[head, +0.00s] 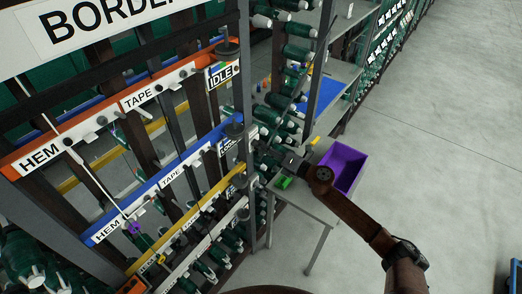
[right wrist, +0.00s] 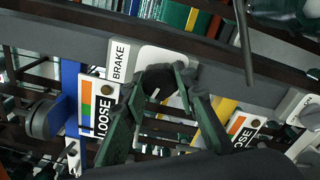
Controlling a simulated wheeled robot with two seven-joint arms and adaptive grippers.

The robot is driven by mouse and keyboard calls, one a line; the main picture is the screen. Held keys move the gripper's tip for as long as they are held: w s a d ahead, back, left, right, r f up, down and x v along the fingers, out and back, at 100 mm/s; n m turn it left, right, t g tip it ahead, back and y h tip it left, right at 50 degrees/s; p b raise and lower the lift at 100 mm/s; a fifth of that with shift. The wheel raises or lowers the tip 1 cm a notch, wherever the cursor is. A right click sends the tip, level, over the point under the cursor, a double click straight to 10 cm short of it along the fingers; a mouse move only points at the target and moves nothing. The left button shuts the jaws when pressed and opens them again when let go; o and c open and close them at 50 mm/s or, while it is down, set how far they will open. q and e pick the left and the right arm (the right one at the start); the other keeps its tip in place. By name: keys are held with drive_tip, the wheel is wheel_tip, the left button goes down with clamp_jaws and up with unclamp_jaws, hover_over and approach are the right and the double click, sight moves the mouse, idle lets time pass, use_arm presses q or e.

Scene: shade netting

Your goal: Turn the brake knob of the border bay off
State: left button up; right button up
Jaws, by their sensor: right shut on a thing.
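The border bay (head: 85,52) is the rack at left in the head view, under a large sign reading "BORDE…", its end cut off. In the right wrist view, the black brake knob (right wrist: 158,80) sits on a white plate beside a label (right wrist: 117,62) reading BRAKE. A pale line shows on the knob. My right gripper (right wrist: 163,84) has its green fingers on either side of the knob, shut on it. In the head view, my right gripper (head: 272,152) reaches the rack's right post and hides the knob. My left gripper is not in view.
A purple bin (head: 345,165) stands on a small grey table beside my right arm. LOOSE labels (right wrist: 103,115) and another dark knob (right wrist: 45,118) are near the gripper. Green spools crowd the racks.

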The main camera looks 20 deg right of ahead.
drive_tip(key=n+b, duration=0.1)
drive_tip(key=n, duration=0.1)
drive_tip(key=n+b, duration=0.3)
drive_tip(key=n, duration=0.1)
drive_tip(key=shift+d+f+n, duration=0.1)
drive_tip(key=shift+f+n, duration=0.15)
drive_tip(key=shift+n, duration=0.05)
drive_tip(key=n+b, duration=0.2)
drive_tip(key=n, duration=0.1)
drive_tip(key=shift+b, duration=0.35)
drive_tip(key=shift+r+n+b, duration=0.1)
drive_tip(key=shift+n+b, duration=0.65)
drive_tip(key=shift+n, duration=0.35)
drive_tip(key=o, duration=1.2)
drive_tip(key=shift+c, duration=0.2)
drive_tip(key=shift+r, duration=0.1)
